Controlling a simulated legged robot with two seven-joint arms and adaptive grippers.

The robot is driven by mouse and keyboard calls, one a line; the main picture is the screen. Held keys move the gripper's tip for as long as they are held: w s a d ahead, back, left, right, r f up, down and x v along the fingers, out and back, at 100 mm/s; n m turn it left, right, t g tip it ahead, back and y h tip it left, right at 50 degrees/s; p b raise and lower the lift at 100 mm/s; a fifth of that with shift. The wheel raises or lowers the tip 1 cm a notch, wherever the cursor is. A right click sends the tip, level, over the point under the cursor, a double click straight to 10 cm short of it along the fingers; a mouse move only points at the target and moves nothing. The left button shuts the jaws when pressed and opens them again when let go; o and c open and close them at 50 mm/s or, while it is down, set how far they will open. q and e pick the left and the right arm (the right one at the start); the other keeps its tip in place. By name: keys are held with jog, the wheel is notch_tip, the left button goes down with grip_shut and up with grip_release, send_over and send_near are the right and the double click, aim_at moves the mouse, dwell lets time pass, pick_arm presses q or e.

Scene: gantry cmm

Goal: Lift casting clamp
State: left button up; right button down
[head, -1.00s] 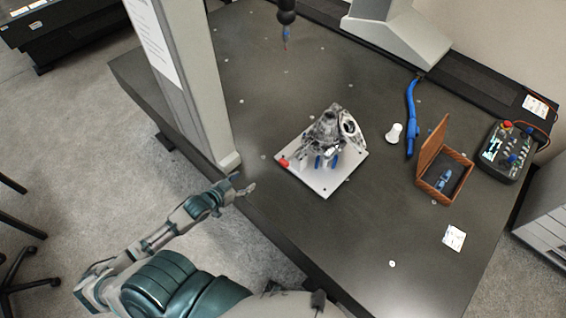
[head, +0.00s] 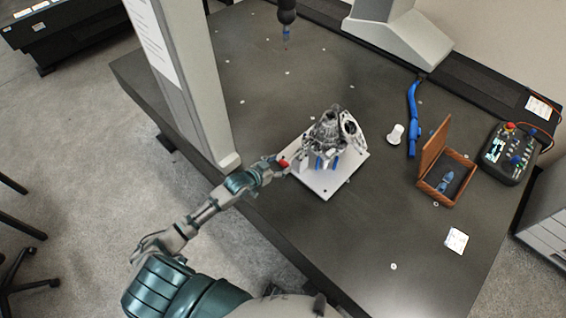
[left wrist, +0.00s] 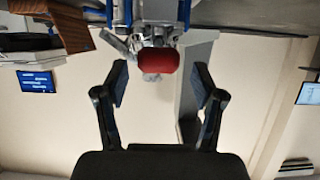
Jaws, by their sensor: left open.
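The casting (head: 328,130) is a grey metal part standing on a light fixture plate (head: 328,188) on the dark table. The clamp's red end (head: 283,163) shows at the plate's left corner. My left gripper (head: 276,164) has its fingertips close to this red end in the head view. In the left wrist view, the gripper (left wrist: 159,95) is open, its two fingers spread apart. The red clamp end (left wrist: 158,61) appears between and beyond the fingertips, with clear gaps on both sides. Most of the clamp behind the red end is hidden.
A grey gantry column (head: 190,80) stands left of the plate. A probe (head: 286,18) hangs at the back. To the right are a white cylinder (head: 395,134), a blue tool (head: 413,118), an open wooden box (head: 461,195) and a control box (head: 508,152).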

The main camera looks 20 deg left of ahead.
aim_at(289, 160)
pick_arm(q)
jog(key=shift+x, duration=1.05)
jog(key=shift+w+d, duration=0.2)
jog(key=shift+d, duration=0.1)
pick_arm(e)
jog(key=shift+d+f, duration=0.15)
jog(key=shift+d, duration=0.25)
pick_arm(q)
jog(key=shift+a, duration=0.15)
